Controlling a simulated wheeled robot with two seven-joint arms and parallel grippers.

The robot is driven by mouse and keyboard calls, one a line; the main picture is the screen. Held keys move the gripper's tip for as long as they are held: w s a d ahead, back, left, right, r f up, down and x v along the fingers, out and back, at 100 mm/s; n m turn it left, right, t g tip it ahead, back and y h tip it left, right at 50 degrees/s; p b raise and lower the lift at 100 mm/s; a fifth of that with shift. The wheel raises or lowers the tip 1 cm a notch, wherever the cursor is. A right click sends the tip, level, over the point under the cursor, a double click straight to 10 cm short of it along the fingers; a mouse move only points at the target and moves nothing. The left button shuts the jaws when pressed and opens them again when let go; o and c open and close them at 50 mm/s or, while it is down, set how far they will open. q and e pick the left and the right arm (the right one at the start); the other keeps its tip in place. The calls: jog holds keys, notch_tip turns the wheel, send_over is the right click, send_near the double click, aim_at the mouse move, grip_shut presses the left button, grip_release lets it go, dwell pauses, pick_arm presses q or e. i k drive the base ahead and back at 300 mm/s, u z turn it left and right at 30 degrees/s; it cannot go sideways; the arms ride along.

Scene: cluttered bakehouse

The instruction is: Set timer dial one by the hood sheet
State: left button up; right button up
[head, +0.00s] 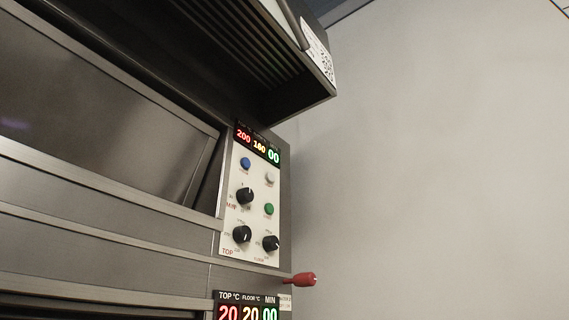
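The hood sheet (319,56) is a white paper with a dark code pattern, fixed on the hood's end at the upper right; its writing is too small to read. The upper oven's control panel (230,180) is pale. Its upper black dial (245,196) has a red label beside it that looks like MIN. Two more black dials sit below: one by the word TOP (242,234) and one to its right (271,243). Neither gripper is in view.
The dark hood (260,50) juts out above the panel. A red-gripped handle (302,279) sticks out right below the panel. A second display (247,312) shows at the bottom edge. Blue, white and green buttons sit near the dials. Plain wall (440,170) fills the right.

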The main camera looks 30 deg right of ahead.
aim_at(244, 194)
jog(key=u, duration=0.35)
jog(key=k, duration=1.1)
jog(key=z, duration=1.05)
